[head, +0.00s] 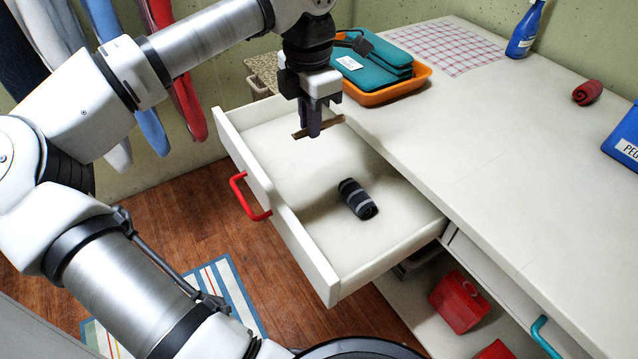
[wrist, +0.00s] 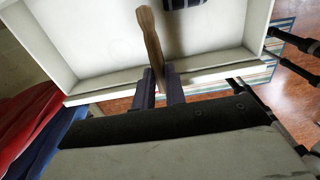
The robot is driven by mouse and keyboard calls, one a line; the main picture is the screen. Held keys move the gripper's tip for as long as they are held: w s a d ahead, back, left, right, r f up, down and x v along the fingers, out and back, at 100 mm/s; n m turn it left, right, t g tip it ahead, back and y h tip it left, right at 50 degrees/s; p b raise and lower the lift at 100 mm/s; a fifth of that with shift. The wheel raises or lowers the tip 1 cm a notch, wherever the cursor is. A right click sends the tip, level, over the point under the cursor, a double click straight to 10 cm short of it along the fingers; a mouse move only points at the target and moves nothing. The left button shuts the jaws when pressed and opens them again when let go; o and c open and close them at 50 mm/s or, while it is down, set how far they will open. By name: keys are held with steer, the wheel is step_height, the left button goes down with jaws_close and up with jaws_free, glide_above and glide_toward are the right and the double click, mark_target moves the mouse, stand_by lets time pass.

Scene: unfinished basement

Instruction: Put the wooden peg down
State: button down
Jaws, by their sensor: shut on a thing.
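The wooden peg (head: 330,124) is a thin brown stick, held roughly level in the head view. My gripper (head: 313,130) is shut on it, above the open drawer (head: 290,250). In the wrist view the peg (wrist: 150,45) runs up from between the fingertips (wrist: 161,82) of my gripper, with the white drawer floor behind it. The peg appears apart from the drawer floor, but its exact height cannot be told.
A dark striped rolled sock (head: 357,198) lies in the drawer. The drawer has a red handle (head: 250,196). An orange tray (head: 400,92) with teal folded cloths (head: 372,68) stands on the counter (head: 480,140). A blue bottle (head: 525,32), red roll (head: 587,92) and blue bin (head: 625,140) are also there.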

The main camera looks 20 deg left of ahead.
mark_target(312, 198)
step_height(312, 198, down, 18)
steer(key=b, duration=1)
steer(key=shift+r+b, duration=0.25)
steer(key=shift+b, duration=0.15)
steer(key=shift+f, duration=0.25)
steer(key=c, duration=1.5)
jaws_free()
steer(key=shift+o, duration=0.2)
steer(key=shift+r, duration=0.15)
